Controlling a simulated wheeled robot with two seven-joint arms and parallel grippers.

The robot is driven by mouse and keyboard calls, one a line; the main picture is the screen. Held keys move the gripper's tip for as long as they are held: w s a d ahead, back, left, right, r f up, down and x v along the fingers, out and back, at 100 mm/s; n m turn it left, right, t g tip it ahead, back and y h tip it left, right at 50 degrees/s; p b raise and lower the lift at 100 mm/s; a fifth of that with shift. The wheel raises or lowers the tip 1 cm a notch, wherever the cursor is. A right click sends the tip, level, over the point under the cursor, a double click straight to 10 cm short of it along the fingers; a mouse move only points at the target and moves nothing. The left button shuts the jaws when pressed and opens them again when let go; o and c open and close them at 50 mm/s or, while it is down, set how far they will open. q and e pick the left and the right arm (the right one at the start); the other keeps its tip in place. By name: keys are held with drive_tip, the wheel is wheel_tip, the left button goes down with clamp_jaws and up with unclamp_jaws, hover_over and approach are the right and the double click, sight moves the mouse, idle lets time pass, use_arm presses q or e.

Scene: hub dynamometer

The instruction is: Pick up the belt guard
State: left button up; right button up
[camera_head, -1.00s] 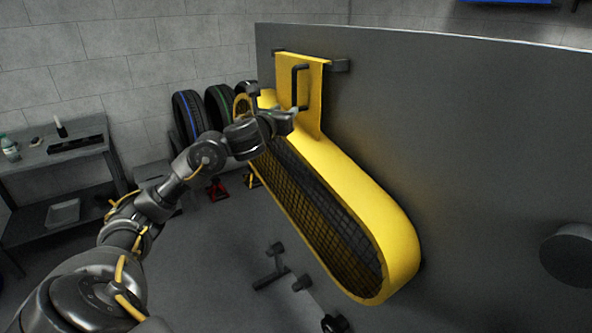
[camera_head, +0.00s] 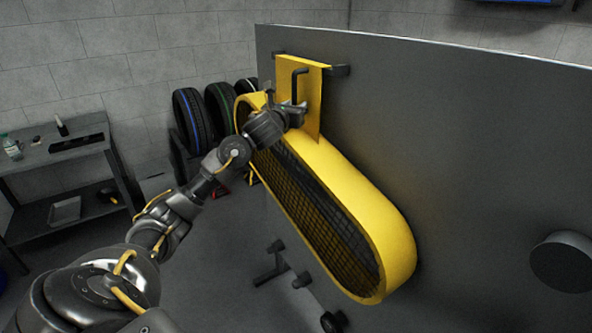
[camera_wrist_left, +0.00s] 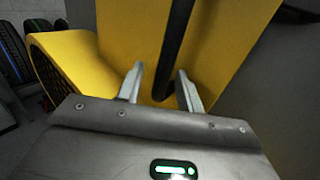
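The yellow belt guard (camera_head: 372,222) has a dark mesh front and hangs on a grey panel (camera_head: 460,140) by its upright yellow plate. A black bar handle (camera_head: 296,84) stands out from that plate. My left gripper (camera_head: 301,108) is at the lower part of the handle. In the left wrist view its two fingers (camera_wrist_left: 160,88) are apart, with the black handle (camera_wrist_left: 175,45) between and beyond them against the yellow plate (camera_wrist_left: 225,40). I see no finger closed on the handle. My right gripper is in neither view.
Several tyres (camera_head: 190,115) stand on a rack behind the guard. A grey workbench (camera_head: 60,150) with a bottle (camera_head: 11,147) is at the left. A low dark stand (camera_head: 275,265) is on the floor below the guard. A round dark knob (camera_head: 562,262) sticks out of the panel at right.

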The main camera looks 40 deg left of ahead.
use_arm(q)
clamp_jaws()
idle(1.2)
drive_tip(key=shift+r, duration=0.1)
